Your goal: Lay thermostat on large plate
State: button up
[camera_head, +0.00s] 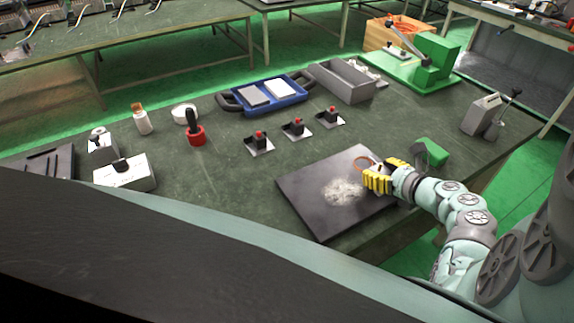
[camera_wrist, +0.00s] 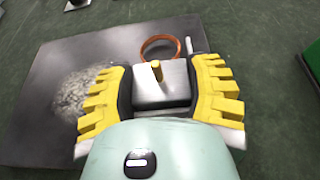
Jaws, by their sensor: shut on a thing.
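The large plate (camera_head: 302,192) is a flat dark square with a whitish speckled patch, near the front right of the green table. It fills much of the wrist view (camera_wrist: 72,48). My gripper (camera_head: 378,177), with yellow ridged fingers, is over the plate's right side. In the wrist view my gripper (camera_wrist: 160,95) is shut on the thermostat (camera_wrist: 172,90), a grey metal box with a yellow pin. An orange-copper loop (camera_wrist: 160,40) shows just beyond the box. I cannot tell whether the thermostat touches the plate.
A green block (camera_head: 432,151) lies right of my gripper, close by. A blue tray (camera_head: 268,98), a grey bin (camera_head: 342,80) and a green press (camera_head: 435,58) are further back.

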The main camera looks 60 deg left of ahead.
jog(key=shift+a, duration=0.1)
jog(key=o, duration=1.3)
jog(key=shift+d+r, duration=0.15)
jog(key=shift+d, duration=0.1)
jog(key=v, duration=1.1)
jog(key=shift+d, duration=0.3)
